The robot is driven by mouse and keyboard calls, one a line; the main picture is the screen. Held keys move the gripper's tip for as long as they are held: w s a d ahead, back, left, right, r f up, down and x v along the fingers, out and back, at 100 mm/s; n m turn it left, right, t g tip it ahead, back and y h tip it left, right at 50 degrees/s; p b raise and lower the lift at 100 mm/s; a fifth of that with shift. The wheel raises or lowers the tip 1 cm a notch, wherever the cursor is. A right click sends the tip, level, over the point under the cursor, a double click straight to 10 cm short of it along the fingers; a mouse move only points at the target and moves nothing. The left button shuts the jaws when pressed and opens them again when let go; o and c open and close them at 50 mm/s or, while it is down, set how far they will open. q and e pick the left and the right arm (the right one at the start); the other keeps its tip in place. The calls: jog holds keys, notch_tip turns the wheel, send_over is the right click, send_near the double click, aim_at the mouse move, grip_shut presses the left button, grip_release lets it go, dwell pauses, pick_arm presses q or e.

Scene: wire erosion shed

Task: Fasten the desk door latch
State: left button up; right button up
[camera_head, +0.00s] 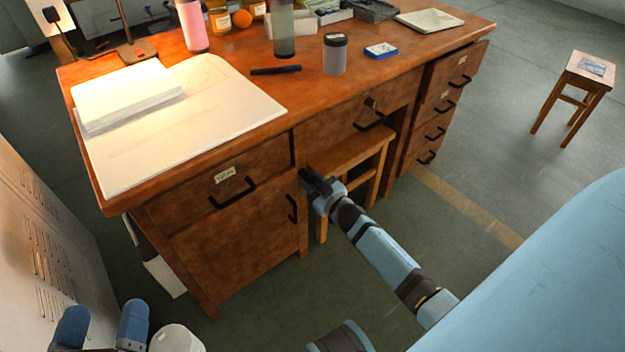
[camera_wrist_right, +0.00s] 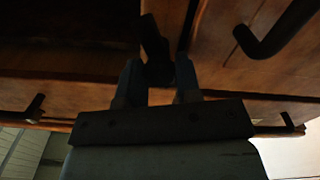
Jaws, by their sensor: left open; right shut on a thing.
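The wooden desk (camera_head: 330,110) has a cupboard door (camera_head: 235,250) at its lower left, with a black bar handle (camera_head: 292,208). The door looks closed, flush with the desk front. My right gripper (camera_head: 314,184) is at the door's upper right edge, by the kneehole. In the right wrist view its blue fingers (camera_wrist_right: 158,80) are shut on a dark latch piece (camera_wrist_right: 154,45). The latch's exact position is hard to tell in the dark. My left gripper (camera_head: 101,326) is open and empty at the lower left, well away from the door.
A labelled drawer (camera_head: 222,178) sits above the door. A wooden stool (camera_head: 350,160) stands in the kneehole beside my right gripper. A grey cabinet (camera_head: 40,240) stands at the left. Papers, jars and boxes cover the desktop.

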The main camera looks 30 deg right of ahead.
jog(key=n, duration=0.2)
jog(key=shift+n, duration=0.4)
jog(key=n, duration=0.3)
jog(key=shift+n, duration=0.3)
jog(key=n, duration=0.4)
jog(key=shift+f+n, duration=0.1)
jog(key=shift+n, duration=1)
jog(key=o, duration=0.9)
